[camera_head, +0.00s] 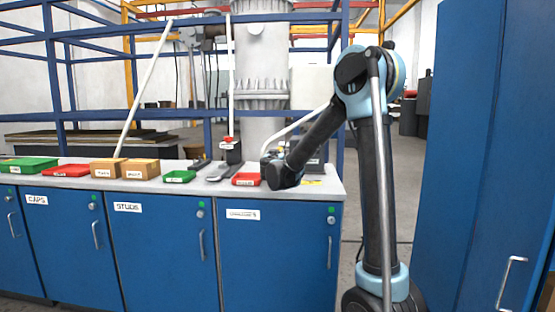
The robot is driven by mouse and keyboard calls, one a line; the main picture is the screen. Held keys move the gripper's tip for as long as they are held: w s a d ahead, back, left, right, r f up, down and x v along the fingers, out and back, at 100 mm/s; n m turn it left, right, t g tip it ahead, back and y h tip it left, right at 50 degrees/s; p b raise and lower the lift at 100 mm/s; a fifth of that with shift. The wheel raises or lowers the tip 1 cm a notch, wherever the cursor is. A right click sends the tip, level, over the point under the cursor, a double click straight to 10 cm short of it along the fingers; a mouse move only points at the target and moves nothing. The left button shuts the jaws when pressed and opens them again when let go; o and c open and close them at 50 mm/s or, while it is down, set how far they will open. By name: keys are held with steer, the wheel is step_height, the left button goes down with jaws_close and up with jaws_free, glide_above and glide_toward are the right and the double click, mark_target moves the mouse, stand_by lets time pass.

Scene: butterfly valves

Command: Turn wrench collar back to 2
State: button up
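I cannot make out a wrench collar or its number marks in the head view. A small device with a red part (228,140) and a dark body stands at the back of the bench, below a thin upright pipe. It is too small to tell if it is a valve. My arm reaches down to the left, and its dark end with my gripper (281,174) is over the right part of the bench, just right of a small red tray (245,180). The fingers cannot be told apart, and whatever is behind the arm's end is hidden.
The bench top (318,172) also bears a green tray (30,165), a red tray (66,171), two brown boxes (140,169) and a small green tray (179,176). Blue frame bars cross behind it. A tall blue cabinet (470,150) stands at right.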

steer(key=shift+n, duration=0.3)
steer(key=n, duration=0.5)
steer(key=shift+a, duration=0.15)
steer(key=n, duration=0.6)
steer(key=shift+f, duration=0.1)
steer(key=shift+a+n, duration=0.1)
steer(key=shift+n, duration=0.2)
steer(key=o, duration=1.1)
steer(key=shift+c, duration=0.2)
steer(key=s, duration=1.1)
steer(key=shift+s+a, duration=0.25)
steer(key=shift+s, duration=0.15)
steer(key=shift+f, duration=0.1)
